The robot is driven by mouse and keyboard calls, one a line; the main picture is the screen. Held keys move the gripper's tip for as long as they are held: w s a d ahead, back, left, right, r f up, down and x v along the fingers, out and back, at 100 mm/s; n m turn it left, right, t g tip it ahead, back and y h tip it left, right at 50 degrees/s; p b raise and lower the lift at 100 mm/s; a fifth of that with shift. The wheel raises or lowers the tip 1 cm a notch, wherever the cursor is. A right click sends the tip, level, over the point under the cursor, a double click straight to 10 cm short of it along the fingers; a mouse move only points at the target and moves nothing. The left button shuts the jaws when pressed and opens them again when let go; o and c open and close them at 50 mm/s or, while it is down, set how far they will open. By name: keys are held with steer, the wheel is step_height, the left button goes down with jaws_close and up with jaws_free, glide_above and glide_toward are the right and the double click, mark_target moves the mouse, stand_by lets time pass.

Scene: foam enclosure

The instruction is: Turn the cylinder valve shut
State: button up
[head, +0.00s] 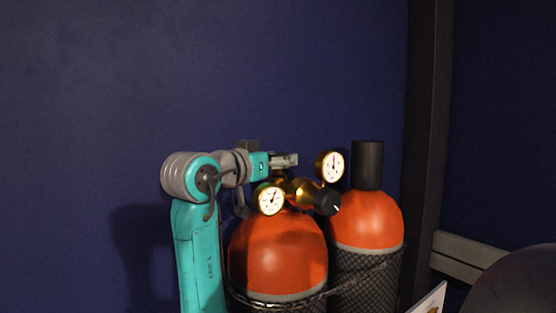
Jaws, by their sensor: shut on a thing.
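Two orange gas cylinders stand side by side, the left one (277,256) nearer and the right one (366,218) with a black cap (367,165). On top of the left cylinder sits a brass regulator (297,189) with a black knob (327,202) and two round white gauges, one at lower left (270,200) and one at upper right (331,166). My gripper (287,160) reaches in from the left, just above the brass fitting. It is shut on the cylinder valve at the left cylinder's top. The valve's handle is mostly hidden by the gripper.
A chain (300,299) runs around the cylinders, which wear black netting lower down. A dark post (425,130) stands right of them, with a grey rail (470,253) beyond it. A dark blue wall (90,90) is behind. Free space lies above the cylinders.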

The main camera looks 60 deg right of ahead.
mark_target(278, 153)
steer(key=shift+m+g, duration=0.3)
steer(key=shift+g, duration=0.1)
steer(key=m+g+y, duration=0.1)
steer(key=m+g, duration=0.1)
steer(key=g, duration=0.1)
steer(key=m+g+y, duration=0.2)
steer(key=g, duration=0.1)
steer(key=shift+m+g+y, duration=2.1)
steer(key=shift+g+y, duration=0.1)
steer(key=shift+y, duration=0.1)
steer(key=o, duration=1.2)
step_height(278, 153, up, 10)
